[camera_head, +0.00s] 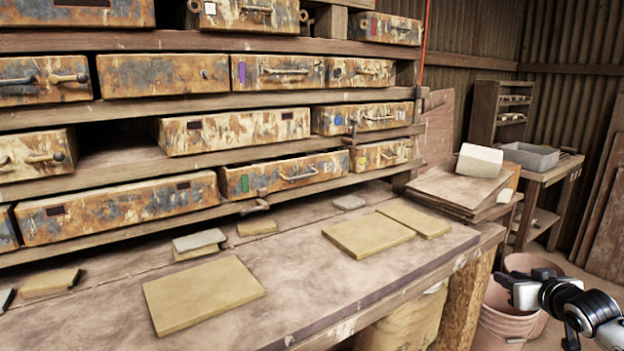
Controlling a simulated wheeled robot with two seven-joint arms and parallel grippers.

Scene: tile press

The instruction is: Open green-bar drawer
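The green-bar drawer (270,176) is a rusty, paint-worn metal drawer in the lowest row of the rack, with a small upright green bar (244,183) at its left end. Its curved metal handle (298,174) is right of the bar, and nothing touches it. The drawer sits in its row above the workbench; I cannot tell whether it is fully shut. My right gripper (512,284) is at the lower right, beyond the bench's right end and far from the drawer. Its fingers are too unclear to tell open from shut. My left gripper is not in view.
The workbench (330,290) below the rack carries several flat tiles, such as a large one (200,292) at front left. A wooden clamp-like piece (254,204) sits on the shelf edge just below the drawer. A bucket (505,318) stands near my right gripper.

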